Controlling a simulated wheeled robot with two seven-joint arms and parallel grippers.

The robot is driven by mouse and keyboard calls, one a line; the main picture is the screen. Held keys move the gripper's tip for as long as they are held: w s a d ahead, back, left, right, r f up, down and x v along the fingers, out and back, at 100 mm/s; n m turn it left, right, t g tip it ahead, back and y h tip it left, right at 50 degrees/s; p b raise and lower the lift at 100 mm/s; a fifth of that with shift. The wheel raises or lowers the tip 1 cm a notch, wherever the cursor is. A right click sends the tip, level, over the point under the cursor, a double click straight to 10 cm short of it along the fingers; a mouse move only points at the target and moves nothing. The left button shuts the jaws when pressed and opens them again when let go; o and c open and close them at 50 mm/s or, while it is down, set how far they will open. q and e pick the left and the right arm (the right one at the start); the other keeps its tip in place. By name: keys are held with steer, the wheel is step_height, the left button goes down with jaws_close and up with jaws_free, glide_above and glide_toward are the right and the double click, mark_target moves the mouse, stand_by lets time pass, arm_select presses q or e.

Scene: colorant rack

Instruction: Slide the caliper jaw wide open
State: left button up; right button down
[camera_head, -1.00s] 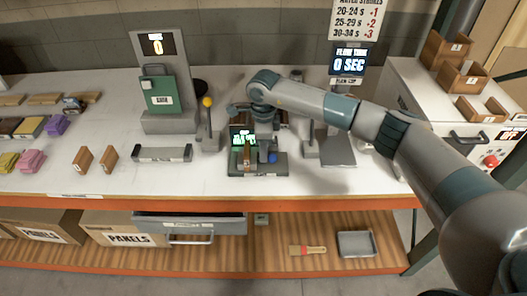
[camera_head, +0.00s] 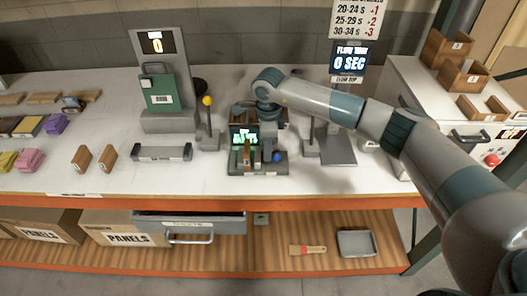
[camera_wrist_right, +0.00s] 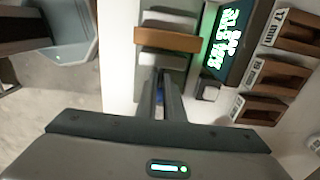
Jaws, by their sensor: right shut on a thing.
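The caliper (camera_head: 258,170) is a dark grey bench device near the table's front edge, with a lit green-text screen (camera_head: 244,134) at its back. A brown block (camera_head: 247,154) stands on its left part; it also shows in the wrist view (camera_wrist_right: 167,39). The left gripper is out of view.
A grey bar-shaped fixture (camera_head: 162,153) and a yellow-knobbed lever (camera_head: 208,125) stand to the left. A flow cup stand (camera_head: 338,150) is close on the right. An open drawer (camera_head: 190,224) juts out below.

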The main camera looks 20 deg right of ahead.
mark_target(277, 154)
steer(key=d, duration=0.2)
steer(key=shift+s+d+b, duration=0.35)
steer(key=shift+b, duration=0.05)
steer(key=c, duration=1.9)
jaws_free()
steer(key=shift+o, duration=0.2)
steer(key=shift+d, duration=0.1)
steer(key=shift+r, duration=0.15)
